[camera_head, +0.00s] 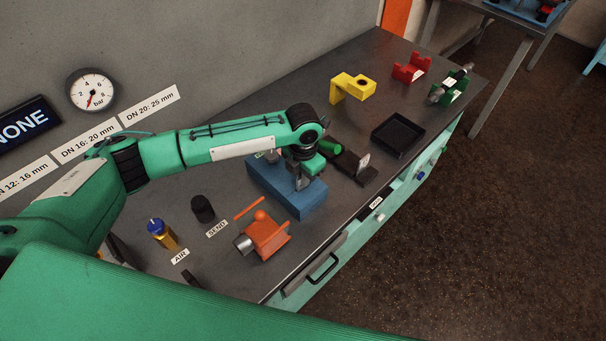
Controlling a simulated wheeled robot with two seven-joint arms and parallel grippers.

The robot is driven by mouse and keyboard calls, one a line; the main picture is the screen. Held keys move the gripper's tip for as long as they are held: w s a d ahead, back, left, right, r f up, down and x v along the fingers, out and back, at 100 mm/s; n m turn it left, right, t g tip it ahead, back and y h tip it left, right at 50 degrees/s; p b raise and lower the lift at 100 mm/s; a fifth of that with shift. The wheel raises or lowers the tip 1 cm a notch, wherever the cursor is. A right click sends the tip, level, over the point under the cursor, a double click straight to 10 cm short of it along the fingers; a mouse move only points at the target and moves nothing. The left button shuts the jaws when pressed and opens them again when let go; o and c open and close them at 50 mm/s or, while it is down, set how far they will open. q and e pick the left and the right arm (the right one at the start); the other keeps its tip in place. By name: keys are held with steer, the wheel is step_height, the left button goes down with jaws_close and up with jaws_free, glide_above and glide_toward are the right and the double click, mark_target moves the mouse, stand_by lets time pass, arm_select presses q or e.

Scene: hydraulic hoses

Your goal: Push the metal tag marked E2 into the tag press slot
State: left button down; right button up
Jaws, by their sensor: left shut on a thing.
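My left gripper (301,184) points down at the blue block (270,184) in the middle of the bench. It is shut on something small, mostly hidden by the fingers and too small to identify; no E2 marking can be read. To the right of the blue block is a dark device (348,163) with a green cylinder (330,146) and a small upright white plate (363,161). I cannot tell which of these is the tag press, and no slot can be made out. My right gripper is not in view.
A black tray (398,135), yellow bracket (352,87), red cradle (411,68) and green holder (452,89) are to the right.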

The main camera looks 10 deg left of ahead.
arm_select(q)
steer(key=shift+f, duration=0.35)
steer(key=c, duration=1.5)
jaws_free()
steer(key=shift+r, duration=0.15)
steer(key=shift+r+b, duration=0.3)
steer(key=shift+b, duration=0.05)
step_height(320, 180, up, 13)
steer(key=b, duration=0.3)
